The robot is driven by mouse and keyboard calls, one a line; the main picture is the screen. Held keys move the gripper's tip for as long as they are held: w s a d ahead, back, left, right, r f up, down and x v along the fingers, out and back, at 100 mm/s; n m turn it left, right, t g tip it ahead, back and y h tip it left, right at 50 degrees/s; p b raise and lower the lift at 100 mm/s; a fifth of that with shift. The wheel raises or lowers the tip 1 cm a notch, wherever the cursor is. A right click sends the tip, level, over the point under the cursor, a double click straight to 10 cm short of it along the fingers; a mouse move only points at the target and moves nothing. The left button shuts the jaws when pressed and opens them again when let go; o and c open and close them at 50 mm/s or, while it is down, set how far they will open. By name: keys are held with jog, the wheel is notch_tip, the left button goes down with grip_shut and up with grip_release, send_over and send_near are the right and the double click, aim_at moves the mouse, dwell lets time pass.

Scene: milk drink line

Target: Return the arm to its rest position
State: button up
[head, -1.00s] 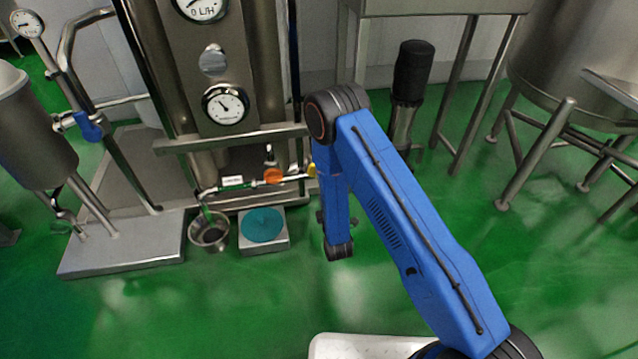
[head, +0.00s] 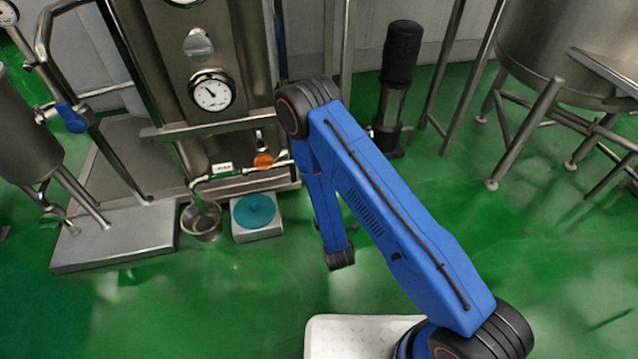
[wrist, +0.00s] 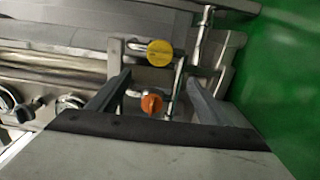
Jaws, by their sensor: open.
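My gripper (wrist: 158,78) shows in the wrist view with its two dark fingers apart and nothing held between them. Beyond the fingers are an orange valve knob (wrist: 152,104) and a yellow round knob (wrist: 159,53) on the pipework. In the head view my blue arm is folded at the elbow, with the forearm hanging down in front of the machine. The gripper itself cannot be made out there. The orange knob (head: 263,161) shows left of my forearm; the yellow one is hidden behind my arm.
A steel cup (head: 201,236) stands under the green outlet hose, beside a small platform with a teal disc (head: 254,210). The steel machine with gauges (head: 212,92) stands behind. A black-topped pump (head: 402,52) stands right of my elbow. Green floor (head: 545,235) is clear at right.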

jog(key=w+d+r+m+g+h, duration=0.1)
jog(key=w+d+r+m+g, duration=0.3)
jog(key=r, duration=0.7)
jog(key=w+d+r+m+g+h, duration=0.1)
jog(key=w+d+r+m, duration=0.4)
jog(key=r, duration=0.6)
jog(key=s+d+r+m+g, duration=0.3)
jog(key=s+d+r+m, duration=0.3)
jog(key=s+d+r, duration=0.55)
jog(key=s+d+r+m+g+h, duration=0.1)
jog(key=s+d+r+m, duration=0.1)
jog(key=s, duration=0.8)
jog(key=s+d+r+m+g+h, duration=0.1)
jog(key=s+d+r, duration=0.3)
jog(key=s, duration=0.6)
jog(key=s+d+r+m+g+h, duration=0.1)
jog(key=s+d+r+m+g, duration=0.1)
jog(key=s, duration=0.8)
jog(key=d+r+m, duration=0.1)
jog(key=d, duration=0.1)
jog(key=shift+s+d+r+g, duration=0.15)
jog(key=shift+s+d+g, duration=0.15)
jog(key=shift+s+d, duration=0.1)
